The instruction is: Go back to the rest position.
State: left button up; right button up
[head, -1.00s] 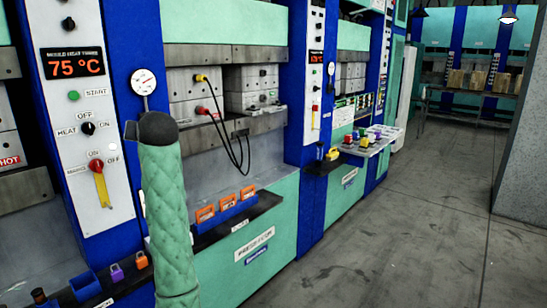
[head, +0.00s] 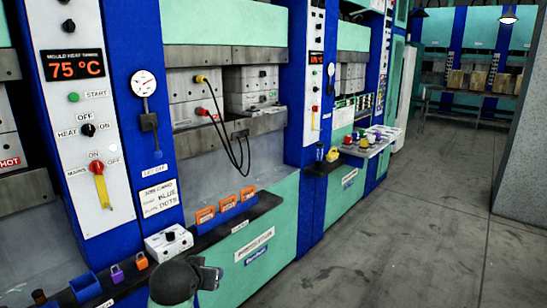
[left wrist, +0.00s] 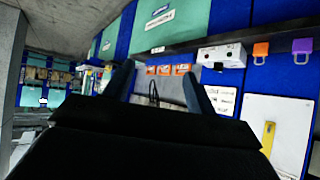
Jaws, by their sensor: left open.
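My left gripper (head: 208,276) is at the bottom of the head view, in front of the press ledge and just below a white box with a black knob (head: 168,241). In the left wrist view, the two fingers of my left gripper (left wrist: 158,88) stand apart with nothing between them. Orange cards (left wrist: 172,69) show beyond the fingers. The gripper looks clear of the ledge. My right gripper is in neither view.
The ledge holds orange cards in a blue rack (head: 223,210), a purple padlock (head: 117,273) and an orange padlock (head: 141,261). The control panel (head: 84,125) reads 75 °C. The floor (head: 370,245) to the right is open.

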pick_arm(q)
jog(key=s+d+f+g, duration=0.1)
jog(key=s+f+g, duration=0.3)
jog(key=s+f, duration=1)
jog(key=s+d+f+m+g, duration=0.1)
jog(key=s+f+g, duration=0.3)
jog(key=s+f, duration=1.1)
jog(key=s+d, duration=0.1)
jog(key=s, duration=0.5)
jog(key=shift+s+d+h+p, duration=0.25)
jog(key=shift+d+h+p, duration=0.05)
jog(key=shift+h, duration=0.1)
